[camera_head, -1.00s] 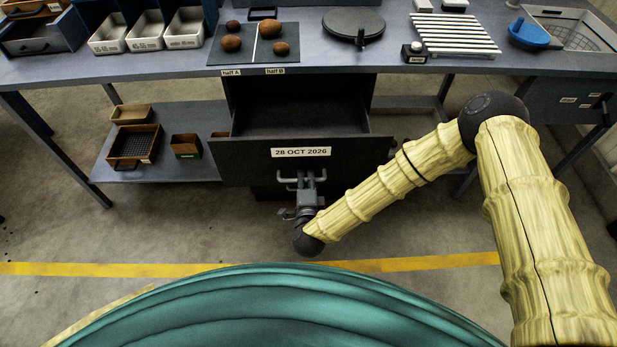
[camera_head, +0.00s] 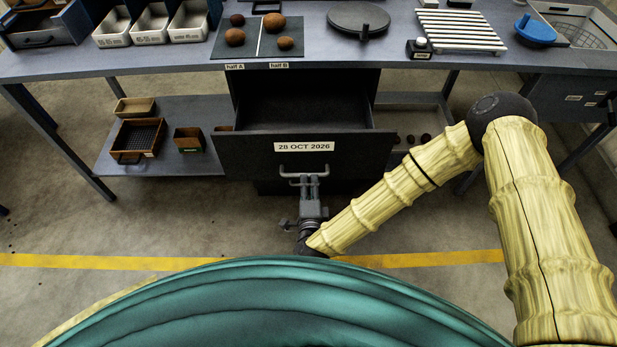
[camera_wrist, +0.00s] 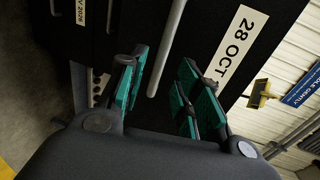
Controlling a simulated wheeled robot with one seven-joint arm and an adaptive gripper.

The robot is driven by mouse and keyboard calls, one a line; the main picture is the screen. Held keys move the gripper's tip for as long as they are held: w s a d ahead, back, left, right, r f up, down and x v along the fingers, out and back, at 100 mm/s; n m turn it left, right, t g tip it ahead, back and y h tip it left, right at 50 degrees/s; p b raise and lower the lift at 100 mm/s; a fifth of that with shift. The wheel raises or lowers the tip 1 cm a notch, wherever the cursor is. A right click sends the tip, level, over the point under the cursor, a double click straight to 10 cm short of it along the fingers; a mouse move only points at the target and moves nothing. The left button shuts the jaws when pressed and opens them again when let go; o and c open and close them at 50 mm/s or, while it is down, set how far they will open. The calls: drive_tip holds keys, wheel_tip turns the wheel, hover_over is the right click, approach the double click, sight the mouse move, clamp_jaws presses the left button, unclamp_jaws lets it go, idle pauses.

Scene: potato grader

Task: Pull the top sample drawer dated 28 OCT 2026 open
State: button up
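The top drawer (camera_head: 235,160), dark with a white 28 OCT 2026 label (camera_head: 304,146), stands pulled out under the bench, its empty-looking inside showing from above. Its grey bar handle (camera_head: 284,174) is on the front below the label. My gripper (camera_head: 309,178) is at the middle of the handle, pointing at the drawer front. In the wrist view my gripper (camera_wrist: 160,66) has its teal-padded fingers apart. The handle bar (camera_wrist: 168,45) runs in the gap between them, with space on both sides. Part of the label (camera_wrist: 236,45) shows beside the right finger.
Another drawer with a partly seen label (camera_wrist: 80,12) is below. The bench (camera_head: 180,68) carries a sample board (camera_head: 222,50) with potatoes, a round dark plate (camera_head: 345,17) and a slatted rack (camera_head: 455,30). Wooden boxes (camera_head: 136,137) stand on the low shelf. Floor around the drawer is clear.

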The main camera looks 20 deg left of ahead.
drive_tip(key=v, duration=0.6)
drive_tip(key=shift+s+d, duration=0.1)
drive_tip(key=shift+s, duration=0.05)
idle(0.3)
drive_tip(key=s+d+f+n+g+h, duration=0.1)
drive_tip(key=s+d+f+n+g, duration=0.1)
drive_tip(key=d+f+n+g, duration=0.3)
drive_tip(key=s+d+f+n, duration=0.1)
drive_tip(key=s+d+f, duration=0.15)
drive_tip(key=d, duration=0.55)
drive_tip(key=s+d+f+n+g+h, duration=0.1)
drive_tip(key=s+d+f+n+g, duration=0.1)
drive_tip(key=d+f+n+g, duration=0.3)
drive_tip(key=s+d+g+h, duration=0.1)
drive_tip(key=s+d, duration=0.3)
drive_tip(key=d, duration=0.4)
drive_tip(key=s+d+r+n+g+h, duration=0.1)
drive_tip(key=s+d+h, duration=0.1)
drive_tip(key=d, duration=0.6)
drive_tip(key=s+d+g+h, duration=0.1)
drive_tip(key=s+d+g, duration=0.1)
drive_tip(key=s+d, duration=0.3)
drive_tip(key=d, duration=0.3)
drive_tip(key=shift+s+r+n+h, duration=0.2)
drive_tip(key=shift+s+n+h, duration=0.1)
drive_tip(key=shift+s, duration=0.1)
drive_tip(key=shift+a, duration=0.15)
